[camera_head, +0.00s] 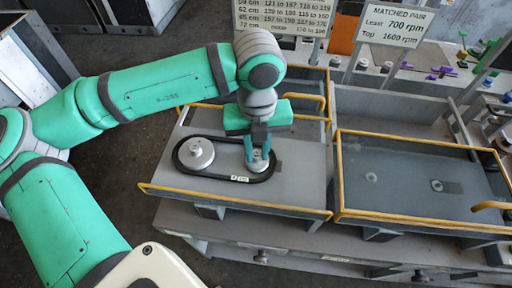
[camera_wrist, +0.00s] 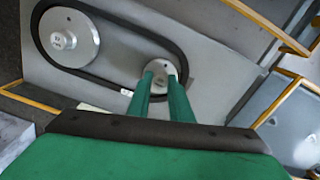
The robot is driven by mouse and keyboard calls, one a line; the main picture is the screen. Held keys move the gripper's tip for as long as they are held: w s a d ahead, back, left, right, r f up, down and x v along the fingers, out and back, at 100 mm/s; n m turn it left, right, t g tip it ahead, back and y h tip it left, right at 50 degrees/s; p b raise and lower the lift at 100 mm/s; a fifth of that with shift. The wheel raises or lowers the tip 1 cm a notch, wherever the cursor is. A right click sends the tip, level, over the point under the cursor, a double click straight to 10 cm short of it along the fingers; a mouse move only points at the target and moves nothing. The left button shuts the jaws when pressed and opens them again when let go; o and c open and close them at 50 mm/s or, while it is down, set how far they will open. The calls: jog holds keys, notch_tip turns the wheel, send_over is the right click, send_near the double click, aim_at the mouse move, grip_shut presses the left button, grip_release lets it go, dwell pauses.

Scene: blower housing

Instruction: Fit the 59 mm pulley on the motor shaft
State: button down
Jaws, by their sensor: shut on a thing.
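My gripper (camera_head: 259,158) reaches down into the left tray and is shut on a small grey pulley (camera_wrist: 160,73). The pulley's face shows between and beyond the green fingertips in the wrist view. It sits inside the right end of a black belt loop (camera_wrist: 107,13). I cannot read its size, and the motor shaft is hidden under it. I cannot tell how far down it sits. A larger grey pulley (camera_head: 196,153) is inside the left end of the belt, and it also shows in the wrist view (camera_wrist: 66,39).
The left tray (camera_head: 305,190) has yellow edges. A second tray (camera_head: 400,195) to its right holds two small round fittings. A sign (camera_head: 393,24) reads "matched pair, least 700 rpm, top 1600 rpm". A number chart (camera_head: 284,15) stands behind. Small coloured parts (camera_head: 445,70) lie at the back right.

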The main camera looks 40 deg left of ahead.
jog(key=shift+f, duration=0.1)
jog(key=c, duration=1.5)
grip_release()
jog(key=shift+w+r, duration=0.2)
jog(key=shift+r, duration=1.8)
jog(key=shift+s+r, duration=0.15)
jog(key=shift+r, duration=1.6)
